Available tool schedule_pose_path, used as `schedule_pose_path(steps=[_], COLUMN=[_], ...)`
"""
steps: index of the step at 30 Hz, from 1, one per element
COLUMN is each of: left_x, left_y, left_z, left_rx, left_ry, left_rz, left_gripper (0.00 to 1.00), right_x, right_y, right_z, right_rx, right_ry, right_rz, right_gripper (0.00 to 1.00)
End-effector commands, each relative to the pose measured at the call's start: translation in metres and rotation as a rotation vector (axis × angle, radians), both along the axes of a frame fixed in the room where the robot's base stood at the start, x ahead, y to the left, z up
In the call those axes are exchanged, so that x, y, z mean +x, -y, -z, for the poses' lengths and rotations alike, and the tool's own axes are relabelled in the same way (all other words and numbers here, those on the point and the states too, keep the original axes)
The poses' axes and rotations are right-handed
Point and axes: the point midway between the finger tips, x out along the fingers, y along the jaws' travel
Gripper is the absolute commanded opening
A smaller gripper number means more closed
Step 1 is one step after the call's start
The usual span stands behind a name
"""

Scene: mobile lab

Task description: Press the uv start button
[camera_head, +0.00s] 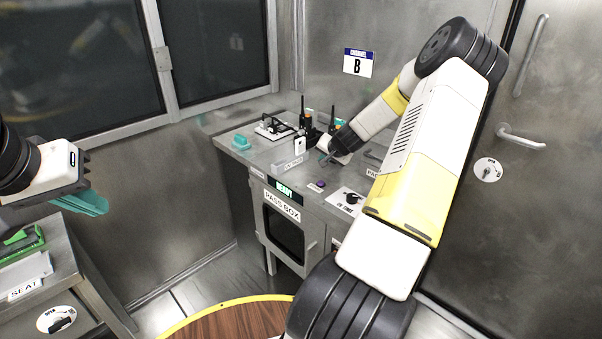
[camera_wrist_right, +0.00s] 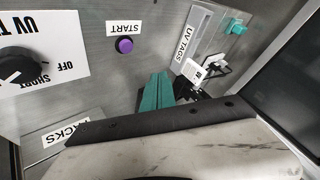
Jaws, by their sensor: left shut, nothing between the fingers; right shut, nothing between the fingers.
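The start button is a purple round knob (camera_head: 317,185) on the grey top of the pass box, near its front edge. In the right wrist view the purple button (camera_wrist_right: 125,46) sits beside an upside-down START label (camera_wrist_right: 126,28). My right gripper (camera_wrist_right: 160,78) has its teal fingers shut and empty, a little to the right of the button in that view and apart from it. In the head view the right hand is over the counter behind the button, its fingertips hard to make out. My left gripper (camera_head: 92,204) is shut and empty at the far left, away from the pass box.
A UV timer dial (camera_head: 351,198) stands right of the button. A UV tags tray (camera_head: 289,165), radios (camera_head: 305,122) and a teal block (camera_head: 241,142) are on the counter (camera_head: 262,155). A READY display (camera_head: 285,190) is on the front. A round wooden table (camera_head: 230,322) is nearer me.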

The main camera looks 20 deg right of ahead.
Motion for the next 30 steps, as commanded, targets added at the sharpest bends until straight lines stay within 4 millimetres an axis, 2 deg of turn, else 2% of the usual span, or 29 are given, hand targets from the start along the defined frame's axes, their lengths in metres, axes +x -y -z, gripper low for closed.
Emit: schedule_pose_path(steps=[6, 12, 18, 30], left_x=[0.000, 0.000, 0.000, 0.000], left_y=[0.000, 0.000, 0.000, 0.000], left_z=[0.000, 0.000, 0.000, 0.000], left_rx=[0.000, 0.000, 0.000, 0.000], left_ry=[0.000, 0.000, 0.000, 0.000], left_rz=[0.000, 0.000, 0.000, 0.000], left_gripper=[0.00, 0.00, 0.00, 0.00], right_x=[-0.001, 0.000, 0.000, 0.000], right_y=[-0.001, 0.000, 0.000, 0.000], right_z=[0.034, 0.055, 0.063, 0.064], right_rx=[0.004, 0.002, 0.001, 0.000], right_ry=[-0.002, -0.001, -0.001, 0.000], right_rz=[0.001, 0.000, 0.000, 0.000], right_gripper=[0.00, 0.00, 0.00, 0.00])
